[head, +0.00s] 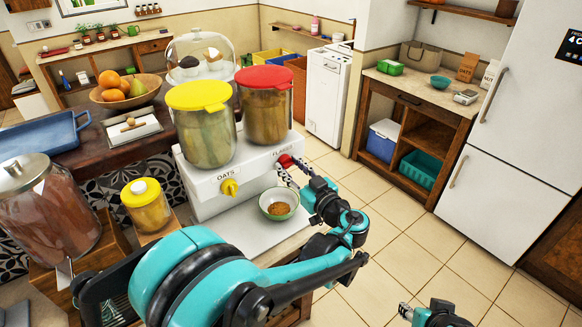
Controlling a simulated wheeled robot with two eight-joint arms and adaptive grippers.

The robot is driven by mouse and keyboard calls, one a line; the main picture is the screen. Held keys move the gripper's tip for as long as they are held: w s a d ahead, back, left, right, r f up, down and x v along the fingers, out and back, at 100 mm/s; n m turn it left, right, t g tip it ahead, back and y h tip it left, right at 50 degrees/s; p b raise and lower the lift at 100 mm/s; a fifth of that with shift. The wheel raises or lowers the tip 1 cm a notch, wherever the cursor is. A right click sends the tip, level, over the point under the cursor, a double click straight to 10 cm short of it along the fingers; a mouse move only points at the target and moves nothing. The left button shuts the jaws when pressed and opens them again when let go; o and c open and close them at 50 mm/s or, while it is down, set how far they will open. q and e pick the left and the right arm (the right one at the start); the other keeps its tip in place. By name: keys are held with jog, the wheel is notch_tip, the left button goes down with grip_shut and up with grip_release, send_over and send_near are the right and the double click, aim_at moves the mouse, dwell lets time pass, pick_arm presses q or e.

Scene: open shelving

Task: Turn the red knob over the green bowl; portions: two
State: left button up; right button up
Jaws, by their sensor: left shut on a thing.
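A white dispenser (205,200) labelled OATS and FLAKES carries two clear canisters, one with a yellow lid (198,94) and one with a red lid (264,76). The red knob (284,160) is on its front under the red-lidded canister. My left gripper (290,168) is shut on the red knob and partly hides it. The green bowl (279,204) stands upright below the knob with some brown food (279,208) in it. My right gripper (406,311) is low at the bottom edge, away from everything; its jaws are unclear.
A yellow knob (229,187) is on the dispenser's left side. A small yellow-lidded jar (146,205) and a large brown-filled jar (48,215) stand at left. A fruit bowl (127,99) and blue tray (42,134) are behind. The tiled floor (400,225) at right is clear.

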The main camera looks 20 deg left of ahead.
pick_arm(q)
jog(key=m+p, duration=0.1)
jog(key=m, duration=0.3)
jog(key=shift+r, duration=0.1)
jog(key=m, duration=0.3)
jog(key=shift+m+g, duration=0.3)
jog(key=m+p, duration=0.1)
jog(key=m, duration=0.3)
jog(key=shift+w, duration=0.1)
jog(key=shift+d+m+g, duration=0.1)
jog(key=shift+m+g, duration=0.3)
jog(key=shift+m, duration=1.5)
jog(key=o, duration=1.1)
jog(key=shift+o, duration=0.2)
